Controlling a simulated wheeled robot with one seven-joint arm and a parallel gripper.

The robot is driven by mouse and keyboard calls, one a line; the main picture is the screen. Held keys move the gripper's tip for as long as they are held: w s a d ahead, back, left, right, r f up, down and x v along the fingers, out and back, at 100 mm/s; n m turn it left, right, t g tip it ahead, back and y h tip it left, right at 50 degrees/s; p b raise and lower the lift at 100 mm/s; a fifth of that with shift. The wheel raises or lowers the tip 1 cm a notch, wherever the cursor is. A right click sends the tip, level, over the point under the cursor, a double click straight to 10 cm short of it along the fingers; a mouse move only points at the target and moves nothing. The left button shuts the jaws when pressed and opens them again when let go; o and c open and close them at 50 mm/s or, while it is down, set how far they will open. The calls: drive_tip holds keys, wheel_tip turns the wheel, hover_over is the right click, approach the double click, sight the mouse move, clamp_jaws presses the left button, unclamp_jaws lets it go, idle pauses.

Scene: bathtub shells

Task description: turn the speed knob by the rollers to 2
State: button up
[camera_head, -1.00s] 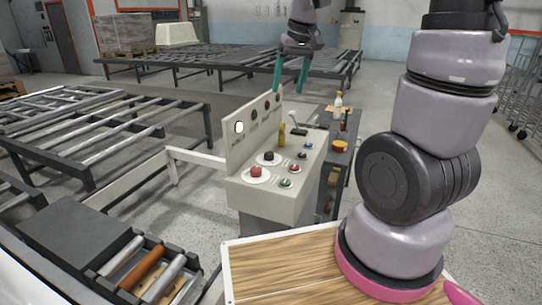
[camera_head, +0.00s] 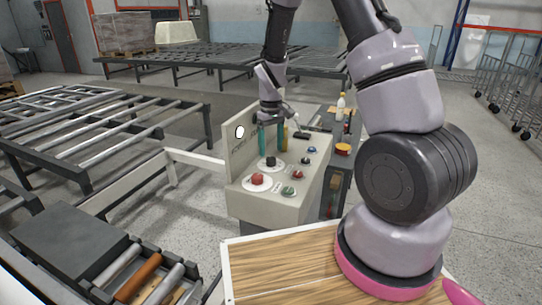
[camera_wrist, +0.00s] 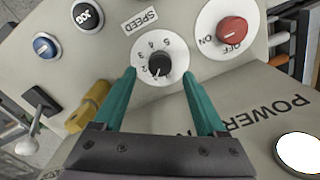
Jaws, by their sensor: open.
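The speed knob (camera_wrist: 158,66) is black on a round white dial with numbers, beside a SPEED label (camera_wrist: 140,20). A small pale mark shows on the knob, but I cannot read surely which number it points at. In the head view the knob (camera_head: 271,162) is on the sloped top of the pale control box (camera_head: 265,208). My gripper (camera_head: 272,150) is open and points down just above the dial. In the wrist view its teal fingers (camera_wrist: 159,74) lie either side of the knob, with a gap on both sides.
A red ON/OFF knob (camera_wrist: 231,30) is near the dial. Blue (camera_wrist: 46,46) and black (camera_wrist: 87,15) buttons and a yellow piece (camera_wrist: 92,105) are on the other side. The upright back panel (camera_head: 240,155) rises close behind my gripper. Rollers (camera_head: 140,275) lie front left.

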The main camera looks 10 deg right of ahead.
sight(271, 158)
drive_tip(key=shift+f, duration=1.85)
clamp_jaws()
drive_tip(key=shift+m, duration=0.3)
drive_tip(key=m, duration=0.4)
drive_tip(key=shift+m, duration=2.1)
